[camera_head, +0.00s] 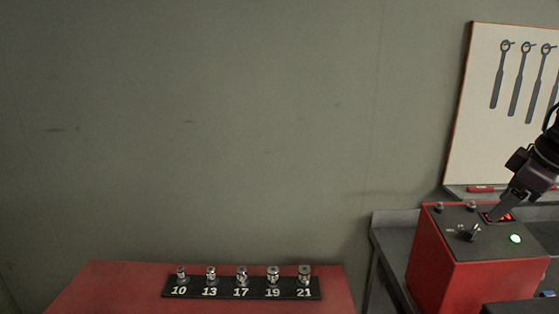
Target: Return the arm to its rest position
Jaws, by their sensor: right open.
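My right gripper (500,210) comes in from the right edge. Its fingertips are at the top of a red control box (449,263), over or against a small red-lit switch (507,217); I cannot tell whether they touch it. It is open, and I see nothing held in it. The top of the box also carries a black knob (468,233) and a green light (515,239) that is lit. My left gripper is not in view.
A red surface (110,285) at lower left holds a black rail (241,288) with several sockets marked 10 to 21. A board (480,140) with wrench outlines stands behind my right arm. A grey bench (390,240) lies under the box. The wall area at left is clear.

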